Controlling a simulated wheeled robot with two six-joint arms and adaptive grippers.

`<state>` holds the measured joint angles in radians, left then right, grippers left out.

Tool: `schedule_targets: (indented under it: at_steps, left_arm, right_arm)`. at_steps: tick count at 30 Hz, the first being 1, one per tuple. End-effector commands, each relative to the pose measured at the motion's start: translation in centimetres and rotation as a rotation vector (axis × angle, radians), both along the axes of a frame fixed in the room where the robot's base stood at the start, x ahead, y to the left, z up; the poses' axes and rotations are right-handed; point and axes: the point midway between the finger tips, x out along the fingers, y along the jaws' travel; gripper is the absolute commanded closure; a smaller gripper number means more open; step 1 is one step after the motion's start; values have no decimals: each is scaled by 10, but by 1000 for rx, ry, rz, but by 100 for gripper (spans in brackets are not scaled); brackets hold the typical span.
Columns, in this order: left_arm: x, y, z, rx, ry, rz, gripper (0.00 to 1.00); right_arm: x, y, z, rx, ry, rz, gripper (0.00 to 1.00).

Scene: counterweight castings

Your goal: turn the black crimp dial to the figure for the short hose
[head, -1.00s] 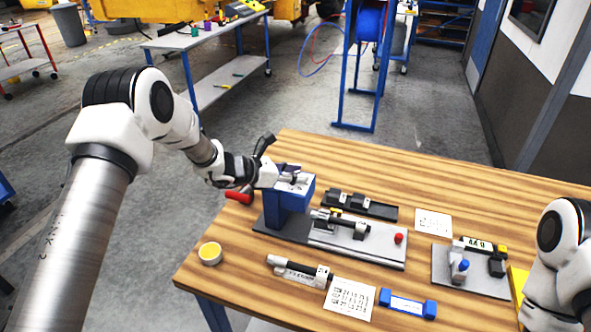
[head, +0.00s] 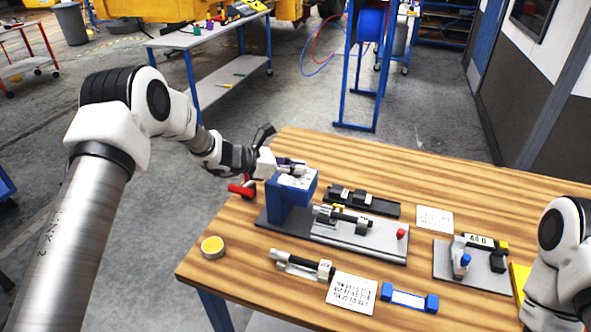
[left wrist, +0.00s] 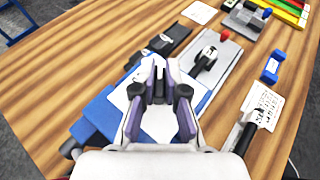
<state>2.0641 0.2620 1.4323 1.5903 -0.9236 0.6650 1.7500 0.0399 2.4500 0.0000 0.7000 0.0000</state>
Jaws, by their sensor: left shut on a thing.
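The blue crimp press (head: 285,202) stands on a dark base at the table's left side, with a white scale plate (head: 300,181) on top. It also shows in the left wrist view (left wrist: 96,118). My left gripper (head: 300,170) is at the top of the press, its purple-padded fingers closed close together in the left wrist view (left wrist: 159,72). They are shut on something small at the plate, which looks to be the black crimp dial. The fingers hide it, so its setting cannot be read. My right gripper is out of view; only part of that arm shows.
A grey plate (head: 375,243) beside the press bears a clamped hose and red knob (head: 401,233). Nearby are a black tray (head: 385,208), another hose piece (head: 300,262), printed cards (head: 352,292) (head: 434,218), a blue-ended piece (head: 409,299) and a yellow-topped tin (head: 212,246).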

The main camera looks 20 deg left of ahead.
Motion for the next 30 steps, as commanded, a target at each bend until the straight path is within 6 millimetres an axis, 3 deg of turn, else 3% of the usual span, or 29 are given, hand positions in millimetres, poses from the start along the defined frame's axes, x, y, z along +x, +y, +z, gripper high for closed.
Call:
schedule_targets:
  at_steps: [1,18,30]
  left_arm:
    - [-1,-1,-8,4,5,-32,100]
    - [-1,-1,-12,6,8,-498,100]
    - [-2,-2,-7,5,9,-656,100]
  right_arm:
    - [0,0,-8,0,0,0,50]
    - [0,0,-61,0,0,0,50]
    - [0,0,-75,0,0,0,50]
